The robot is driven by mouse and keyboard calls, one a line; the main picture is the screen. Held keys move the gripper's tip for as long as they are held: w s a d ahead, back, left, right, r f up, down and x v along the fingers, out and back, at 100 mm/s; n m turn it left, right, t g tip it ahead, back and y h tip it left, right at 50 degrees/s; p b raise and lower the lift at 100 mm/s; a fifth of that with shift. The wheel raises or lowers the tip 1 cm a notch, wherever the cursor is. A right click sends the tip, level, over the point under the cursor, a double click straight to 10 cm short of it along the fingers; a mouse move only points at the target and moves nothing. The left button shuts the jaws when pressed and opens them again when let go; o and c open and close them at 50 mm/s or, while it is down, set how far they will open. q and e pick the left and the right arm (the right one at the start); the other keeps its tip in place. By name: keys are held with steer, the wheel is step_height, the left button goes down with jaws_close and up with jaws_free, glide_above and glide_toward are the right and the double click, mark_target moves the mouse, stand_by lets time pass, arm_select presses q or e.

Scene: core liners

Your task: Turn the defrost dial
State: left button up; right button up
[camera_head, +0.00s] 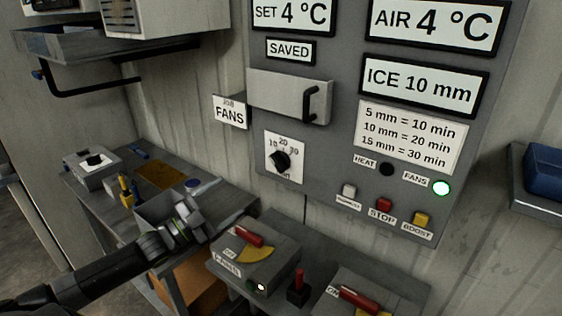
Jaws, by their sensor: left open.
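The defrost dial (280,161) is a black knob on a white plate marked 10, 20 and 30, low on the grey wall panel (330,147). My left arm comes in from the lower left. Its gripper (192,215) is open, below and left of the dial and apart from it. Nothing shows between its jaws. A sign reads ICE 10 mm (420,85), and a chart (411,135) below it pairs 10 mm with 20 min. My right gripper is out of view.
A hinged grey cover with a black handle (310,104) is above the dial. Below are white, red STOP (384,204) and yellow BOOST (422,220) buttons. Switch boxes with red levers (248,236) jut out below. A cluttered bench (100,203) stands at left.

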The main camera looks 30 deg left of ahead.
arm_select(q)
steer(key=w+d, duration=0.1)
steer(key=w, duration=0.2)
steer(key=b, duration=0.1)
glide_toward(275, 165)
steer(key=w, duration=0.2)
steer(key=shift+w+d+r+p, duration=0.4)
steer(key=shift+w+d+r, duration=0.4)
steer(key=shift+w, duration=0.2)
steer(key=shift+p+x, duration=0.7)
steer(key=shift+x, duration=0.15)
steer(key=p+x, duration=0.1)
steer(key=x, duration=0.1)
steer(key=shift+w+d+r, duration=0.1)
steer(key=shift+w+r, duration=0.05)
steer(key=shift+w, duration=0.15)
steer(key=shift+w+d+p, duration=0.3)
steer(key=shift+w+p, duration=0.2)
steer(key=shift+w, duration=0.15)
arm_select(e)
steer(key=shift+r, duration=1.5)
arm_select(q)
steer(key=c, duration=1)
